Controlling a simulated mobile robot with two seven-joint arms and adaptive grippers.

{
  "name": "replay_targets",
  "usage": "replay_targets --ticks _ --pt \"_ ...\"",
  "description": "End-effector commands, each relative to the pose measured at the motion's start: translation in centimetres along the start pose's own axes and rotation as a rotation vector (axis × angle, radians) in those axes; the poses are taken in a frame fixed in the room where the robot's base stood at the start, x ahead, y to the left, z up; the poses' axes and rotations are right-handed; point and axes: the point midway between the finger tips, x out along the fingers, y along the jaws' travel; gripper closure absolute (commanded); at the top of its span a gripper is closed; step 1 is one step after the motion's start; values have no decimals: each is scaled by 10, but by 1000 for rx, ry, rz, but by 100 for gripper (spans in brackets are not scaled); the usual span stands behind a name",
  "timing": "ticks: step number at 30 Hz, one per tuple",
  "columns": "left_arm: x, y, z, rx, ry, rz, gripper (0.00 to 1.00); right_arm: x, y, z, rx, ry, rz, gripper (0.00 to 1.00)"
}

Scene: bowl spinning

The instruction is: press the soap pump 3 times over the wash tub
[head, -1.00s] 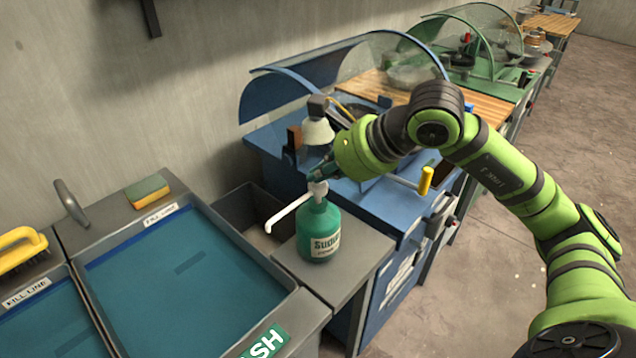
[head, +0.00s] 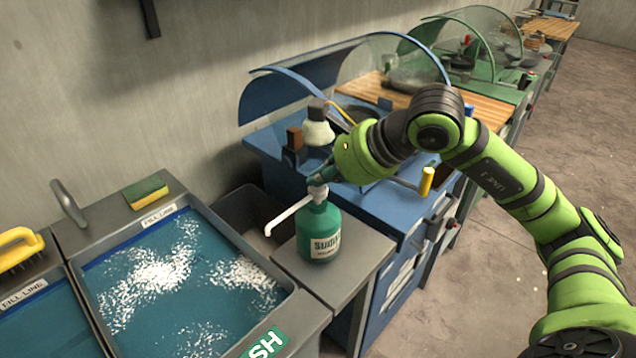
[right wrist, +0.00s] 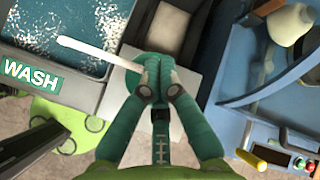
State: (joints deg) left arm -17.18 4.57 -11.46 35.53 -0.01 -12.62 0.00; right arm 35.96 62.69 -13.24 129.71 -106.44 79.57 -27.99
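The green soap bottle (head: 319,232) stands upright on a grey side shelf. Its white pump spout (head: 290,214) points left toward the wash tub (head: 300,318). The tub holds blue water with white foam (head: 155,278) spread in patches. My right gripper (head: 320,179) points down at the pump head, its fingertips at or touching the top. In the right wrist view its fingers (right wrist: 155,80) are together above the bottle (right wrist: 152,65), with the spout (right wrist: 95,50) reaching left. The fingers partly hide the pump head. My left gripper is not in view.
A yellow-green sponge (head: 146,193) and a yellow brush (head: 18,248) lie on the tub edges. A dark bin (head: 245,212) sits behind the shelf. A blue station (head: 385,205) with a clear hood stands close to the right of the bottle.

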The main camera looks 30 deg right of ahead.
Motion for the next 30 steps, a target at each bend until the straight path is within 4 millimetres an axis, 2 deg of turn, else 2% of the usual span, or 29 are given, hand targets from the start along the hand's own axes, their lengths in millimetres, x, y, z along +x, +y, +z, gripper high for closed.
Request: replay_targets --ticks 17,30 --pt "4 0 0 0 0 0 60 4 5 -3 1 4 12 100" --pt "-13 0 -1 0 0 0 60 -11 -7 8 1 3 10 100"
